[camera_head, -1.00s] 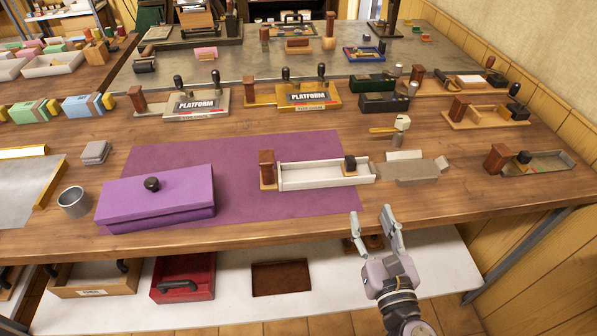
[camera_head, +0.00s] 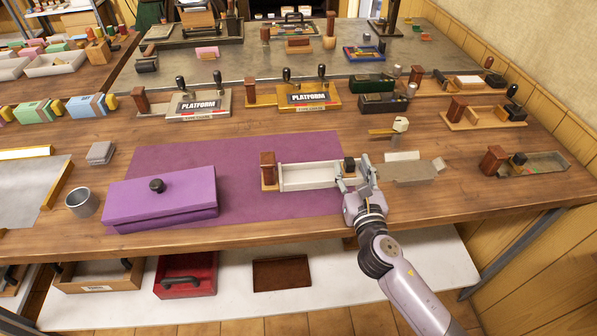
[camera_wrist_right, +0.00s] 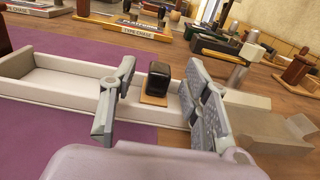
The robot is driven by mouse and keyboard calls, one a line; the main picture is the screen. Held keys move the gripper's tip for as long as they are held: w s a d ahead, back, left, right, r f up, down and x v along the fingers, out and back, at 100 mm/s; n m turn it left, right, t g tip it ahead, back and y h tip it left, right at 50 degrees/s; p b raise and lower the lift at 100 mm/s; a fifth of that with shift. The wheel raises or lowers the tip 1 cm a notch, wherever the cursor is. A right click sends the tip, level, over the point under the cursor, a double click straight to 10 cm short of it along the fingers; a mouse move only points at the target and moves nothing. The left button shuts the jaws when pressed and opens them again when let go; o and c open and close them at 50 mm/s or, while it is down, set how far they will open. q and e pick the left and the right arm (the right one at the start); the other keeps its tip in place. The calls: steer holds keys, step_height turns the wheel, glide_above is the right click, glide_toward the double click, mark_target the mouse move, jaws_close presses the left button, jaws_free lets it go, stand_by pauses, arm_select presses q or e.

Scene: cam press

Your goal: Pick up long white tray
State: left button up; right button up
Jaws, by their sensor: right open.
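The long white tray (camera_head: 308,174) lies on the purple mat near the front of the wooden table. A brown block stands at its left end and a dark knob on a small wooden base (camera_head: 349,168) sits at its right end. My right gripper (camera_head: 356,174) is open at the tray's right end. In the right wrist view, the tray (camera_wrist_right: 62,84) runs across behind the fingers, and the dark knob (camera_wrist_right: 158,78) shows between the open fingers of the gripper (camera_wrist_right: 160,95). I cannot tell whether the fingers touch the tray. The left gripper is out of view.
A purple box (camera_head: 160,198) with a black knob stands on the mat (camera_head: 255,150) to the left. A grey metal cup (camera_head: 82,203) is further left. A grey flat piece (camera_head: 412,170) lies just right of the gripper. Platform units (camera_head: 200,103) stand behind.

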steer(key=shift+w, duration=1.15)
jaws_close()
